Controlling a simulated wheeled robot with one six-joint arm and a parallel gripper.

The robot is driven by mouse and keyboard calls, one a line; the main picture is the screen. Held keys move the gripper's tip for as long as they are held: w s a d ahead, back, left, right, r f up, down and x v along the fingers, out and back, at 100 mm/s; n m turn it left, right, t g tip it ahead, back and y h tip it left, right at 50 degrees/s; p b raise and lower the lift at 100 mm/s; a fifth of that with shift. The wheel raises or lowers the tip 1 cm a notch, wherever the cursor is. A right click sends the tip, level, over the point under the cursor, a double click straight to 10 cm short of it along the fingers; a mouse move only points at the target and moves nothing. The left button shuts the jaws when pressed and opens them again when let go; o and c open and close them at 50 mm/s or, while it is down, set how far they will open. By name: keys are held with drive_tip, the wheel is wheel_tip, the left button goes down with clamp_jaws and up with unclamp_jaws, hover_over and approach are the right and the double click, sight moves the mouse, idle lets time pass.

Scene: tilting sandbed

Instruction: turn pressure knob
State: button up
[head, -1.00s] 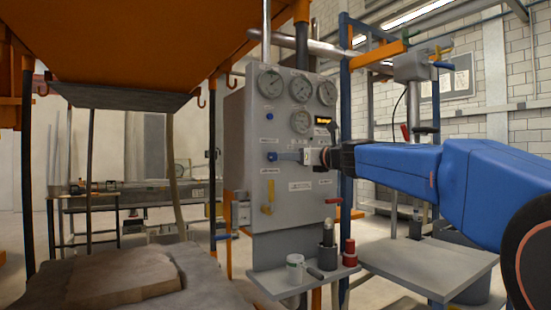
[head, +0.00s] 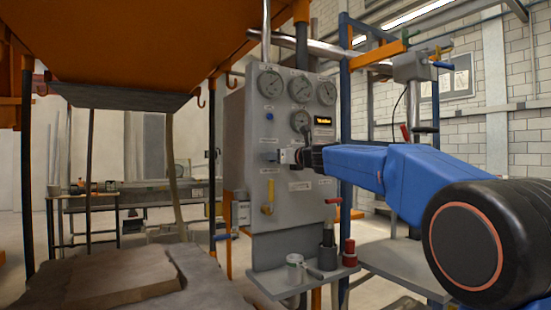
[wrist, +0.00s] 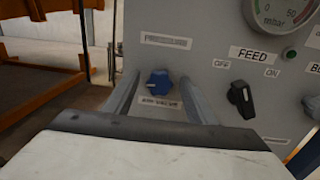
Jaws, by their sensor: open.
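The pressure knob (wrist: 160,79) is blue with a pale pointer mark. It sits on the grey panel (wrist: 205,45) under a blurred label that seems to read PRESSURE. In the head view the blue knob (head: 271,156) shows at the panel's left side. My gripper (wrist: 160,88) is open, one finger on each side of the knob. I cannot tell whether the fingers touch it. In the head view my gripper (head: 285,156) reaches in from the right, close against the panel's face. The knob's lower surroundings are partly covered by my gripper body.
A black FEED knob (wrist: 242,99) is right of the blue knob, with a gauge (wrist: 285,12) above. A yellow-handled valve (head: 268,196) is lower on the panel. A shelf (head: 335,272) below holds a white can (head: 294,267). An orange canopy (head: 150,40) hangs overhead.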

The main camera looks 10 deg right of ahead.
drive_tip(key=c, duration=1)
drive_tip(key=shift+c, duration=0.2)
drive_tip(key=shift+n, duration=0.3)
drive_tip(key=n+h, duration=0.1)
drive_tip(key=n, duration=0.9)
drive_tip(key=n+h, duration=0.1)
drive_tip(key=n, duration=1)
drive_tip(key=shift+a+f, duration=0.2)
drive_tip(key=shift+n, duration=0.4)
